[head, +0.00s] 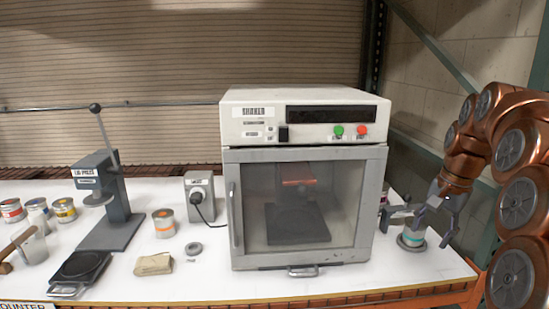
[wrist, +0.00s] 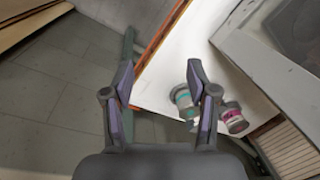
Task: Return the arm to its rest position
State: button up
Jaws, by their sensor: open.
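My copper-coloured arm reaches in from the right side of the head view. My gripper (head: 424,218) is open at the right end of the white counter, beside the shaker cabinet. A can with a teal band (head: 411,238) stands on the counter just below it. In the wrist view my gripper (wrist: 160,66) has its fingers wide apart with nothing between them. The teal-banded can (wrist: 182,98) shows there partly behind the right finger; I cannot tell whether they touch.
The shaker (head: 305,180) stands mid-counter, its door shut. A can with a magenta band (wrist: 234,118) stands near the teal one. Several cans and a lever press (head: 105,200) are at left. The counter edge and grey floor (wrist: 55,85) lie left in the wrist view.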

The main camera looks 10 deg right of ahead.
jog(key=s+a+f+n+g, duration=0.15)
jog(key=s+a+n, duration=0.35)
jog(key=a, duration=0.6)
jog(key=s+a+f+n+g, duration=0.1)
jog(key=s+a+f+n, duration=0.2)
jog(key=s, duration=0.9)
jog(key=s+a+f+n+h, duration=0.1)
jog(key=s+a+f+n, duration=0.1)
jog(key=s+a+f, duration=0.6)
jog(key=s+f, duration=0.2)
jog(key=s, duration=0.2)
jog(key=shift+s+n+g, duration=0.2)
jog(key=shift+n+g, duration=0.15)
jog(key=shift+n, duration=0.05)
jog(key=shift+a+f, duration=0.1)
